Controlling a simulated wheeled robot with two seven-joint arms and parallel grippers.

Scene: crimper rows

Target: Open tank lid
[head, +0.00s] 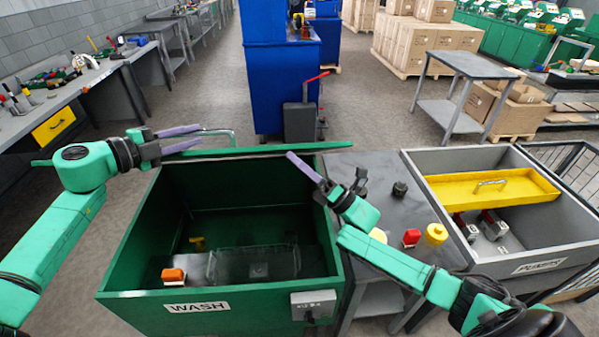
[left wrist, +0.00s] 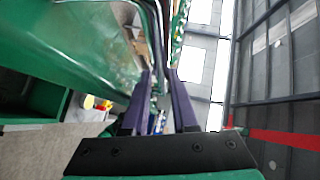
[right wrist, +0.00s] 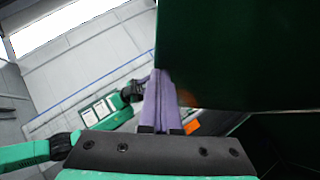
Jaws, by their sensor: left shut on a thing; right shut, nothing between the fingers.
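The green tank (head: 130,262), labelled WASH, has its top open to view in the head view. Its green lid (head: 262,150) shows as a thin edge along the back rim, so it appears raised. The lid's pale green handle (head: 233,134) sticks out behind that edge. My left gripper (head: 203,136) is shut on the handle; in the left wrist view, the lid (left wrist: 75,40) fills the upper left. My right gripper (head: 291,155) is shut and empty near the lid's right end. In the right wrist view, a dark green panel (right wrist: 235,55) is beside its fingers; contact is unclear.
A grey table (head: 385,180) with red and yellow items stands to the right, beside a grey tank (head: 530,262) with a yellow panel (head: 480,187). A blue cabinet (head: 280,90) stands behind.

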